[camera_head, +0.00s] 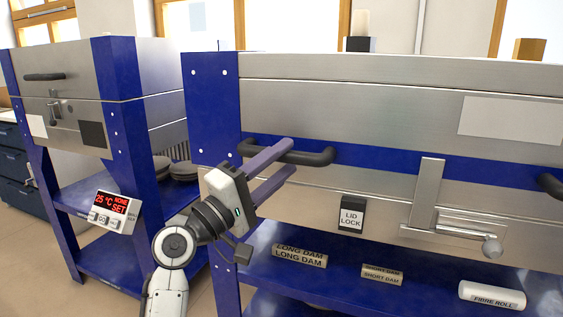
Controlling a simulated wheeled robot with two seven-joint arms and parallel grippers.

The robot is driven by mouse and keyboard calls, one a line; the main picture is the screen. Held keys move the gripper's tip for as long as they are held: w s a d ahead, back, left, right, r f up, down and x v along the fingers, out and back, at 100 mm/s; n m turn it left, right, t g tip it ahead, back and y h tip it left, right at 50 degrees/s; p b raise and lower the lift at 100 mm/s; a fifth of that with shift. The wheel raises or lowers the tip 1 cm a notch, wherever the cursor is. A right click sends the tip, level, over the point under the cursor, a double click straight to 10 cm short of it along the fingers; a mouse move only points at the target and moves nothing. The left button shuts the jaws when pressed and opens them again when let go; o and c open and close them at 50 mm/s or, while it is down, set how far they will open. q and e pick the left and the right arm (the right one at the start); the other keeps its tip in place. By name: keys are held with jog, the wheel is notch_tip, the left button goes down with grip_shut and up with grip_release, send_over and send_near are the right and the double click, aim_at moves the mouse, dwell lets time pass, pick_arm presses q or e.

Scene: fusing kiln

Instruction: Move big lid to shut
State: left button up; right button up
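The big lid (350,105) is the wide brushed-steel upper part of the large kiln on the right. It looks level and low over the kiln's steel body (385,205); I cannot tell whether a thin gap is left. A dark bar handle (315,157) is on its front, left of centre. My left gripper (291,157) is at the left part of this handle, its two purple fingers apart. The upper finger overlaps the bar in the picture and the lower one is below it. Contact cannot be made out. My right gripper is not in view.
A lid lock label (351,215) and a steel latch with a round knob (492,247) are on the kiln front. Below, a blue shelf carries labelled dams (300,257) and a fibre roll (491,296). A smaller kiln (75,75) stands left, with a controller (112,211).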

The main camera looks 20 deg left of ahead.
pick_arm(q)
jog(key=v, duration=1)
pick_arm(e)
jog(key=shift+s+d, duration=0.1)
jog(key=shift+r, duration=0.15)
